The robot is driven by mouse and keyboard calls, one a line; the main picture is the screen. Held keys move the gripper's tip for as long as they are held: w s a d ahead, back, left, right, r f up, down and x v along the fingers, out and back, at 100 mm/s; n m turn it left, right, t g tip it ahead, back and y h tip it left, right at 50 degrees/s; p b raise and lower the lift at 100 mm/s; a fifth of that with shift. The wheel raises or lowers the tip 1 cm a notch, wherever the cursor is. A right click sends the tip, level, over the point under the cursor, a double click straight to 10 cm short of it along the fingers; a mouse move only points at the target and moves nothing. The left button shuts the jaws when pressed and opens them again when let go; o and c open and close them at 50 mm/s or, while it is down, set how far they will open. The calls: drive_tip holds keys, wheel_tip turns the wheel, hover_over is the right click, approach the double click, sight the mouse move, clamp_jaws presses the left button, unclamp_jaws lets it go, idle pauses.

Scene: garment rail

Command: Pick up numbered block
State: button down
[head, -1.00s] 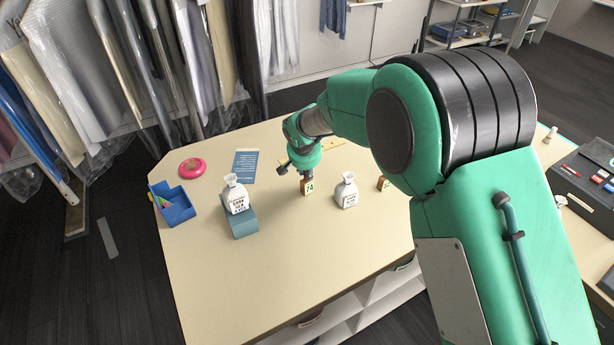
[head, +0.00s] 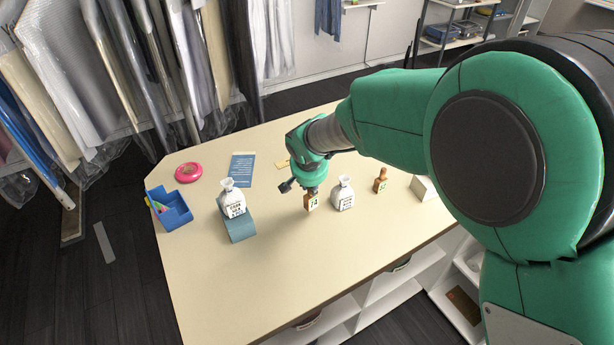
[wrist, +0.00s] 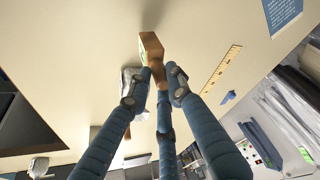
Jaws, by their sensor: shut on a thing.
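A wooden numbered block (head: 311,203) with a pale label, which seems to read 74, is in my gripper (head: 309,189) in the head view. In the wrist view the block (wrist: 151,46) sits at the fingertips of my gripper (wrist: 155,85), which is shut on its narrow brown end. The block looks slightly tilted. I cannot tell whether its bottom clears the table. A second wooden numbered block (head: 380,181) stands upright on the table to the right, its number too small to read.
A blue tray (head: 171,210), pink disc (head: 188,172) and blue card (head: 242,168) lie farther left. The front tabletop (head: 260,285) is clear.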

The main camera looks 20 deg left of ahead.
drive_tip(key=s+d, duration=0.3)
drive_tip(key=s, duration=0.2)
drive_tip(key=shift+s+d+r, duration=0.15)
drive_tip(key=shift+s+r, duration=0.05)
drive_tip(key=shift+r, duration=0.1)
idle(0.9)
drive_tip(key=w+d+m+h+p, duration=0.15)
drive_tip(key=w+d, duration=0.45)
drive_tip(key=d, duration=0.7)
drive_tip(key=w+d+m+p, duration=0.2)
drive_tip(key=w+d, duration=0.3)
drive_tip(key=d, duration=0.7)
drive_tip(key=w+d+m+p, duration=0.2)
drive_tip(key=w+d, duration=0.4)
drive_tip(key=d, duration=0.7)
drive_tip(key=s+d+m+h+p, duration=0.1)
drive_tip(key=s+d, duration=0.3)
drive_tip(key=d, duration=1.7)
drive_tip(key=s+d+m+g+h+p, duration=0.1)
drive_tip(key=s+d+m+p, duration=0.2)
drive_tip(key=d, duration=1.9)
drive_tip(key=shift+s+d+m, duration=0.2)
drive_tip(key=shift+s+m, duration=0.25)
drive_tip(key=shift+m, duration=0.2)
drive_tip(key=shift+r, duration=0.1)
